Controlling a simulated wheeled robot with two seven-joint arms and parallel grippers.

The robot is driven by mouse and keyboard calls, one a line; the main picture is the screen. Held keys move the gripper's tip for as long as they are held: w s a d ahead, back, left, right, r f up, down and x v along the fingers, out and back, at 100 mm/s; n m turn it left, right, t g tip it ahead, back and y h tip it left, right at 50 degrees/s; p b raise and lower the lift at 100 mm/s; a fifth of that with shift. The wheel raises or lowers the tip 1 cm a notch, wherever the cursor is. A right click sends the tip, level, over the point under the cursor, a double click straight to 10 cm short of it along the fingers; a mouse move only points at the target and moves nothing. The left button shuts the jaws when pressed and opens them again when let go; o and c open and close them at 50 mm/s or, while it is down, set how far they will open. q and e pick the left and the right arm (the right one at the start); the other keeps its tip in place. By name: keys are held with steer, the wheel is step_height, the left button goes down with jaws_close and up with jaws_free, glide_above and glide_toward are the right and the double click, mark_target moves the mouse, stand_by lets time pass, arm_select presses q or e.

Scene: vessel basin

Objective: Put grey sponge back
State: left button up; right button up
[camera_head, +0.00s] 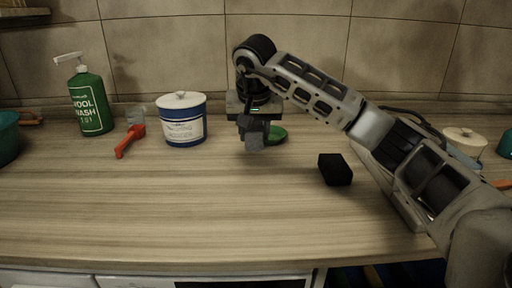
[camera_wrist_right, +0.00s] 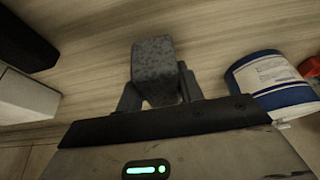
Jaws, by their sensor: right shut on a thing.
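The grey sponge (camera_wrist_right: 153,62) is a speckled grey block between the two fingers of my right gripper (camera_wrist_right: 160,95) in the wrist view. In the head view my right gripper (camera_head: 254,122) points down near the middle of the counter, with the sponge (camera_head: 252,139) at its tips. The gripper is shut on the sponge. I cannot tell whether the sponge touches the counter. A green round dish (camera_head: 279,134) lies just behind and to the right, partly hidden by the gripper. My left gripper is out of view.
A blue and white lidded canister (camera_head: 184,124) stands left of the gripper. Further left are an orange-red tool (camera_head: 130,139) and a green soap bottle (camera_head: 90,104). A black block (camera_head: 335,169) lies to the right. The front middle of the counter (camera_head: 190,205) is clear.

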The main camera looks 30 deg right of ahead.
mark_target(256, 127)
steer(key=shift+w+d+f, duration=0.4)
steer(key=shift+d+f, duration=0.1)
steer(key=shift+f, duration=0.3)
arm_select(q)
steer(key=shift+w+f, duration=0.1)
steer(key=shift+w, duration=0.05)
arm_select(e)
steer(key=shift+w+d+f, duration=0.1)
steer(key=shift+f, duration=1.55)
steer(key=shift+f, duration=0.1)
steer(key=o, duration=0.9)
steer(key=shift+o, duration=0.2)
steer(key=shift+r, duration=0.3)
steer(key=v, duration=1)
steer(key=shift+r, duration=0.3)
steer(key=shift+s+a+r, duration=0.25)
steer(key=shift+s+r, duration=0.05)
steer(key=shift+r, duration=0.15)
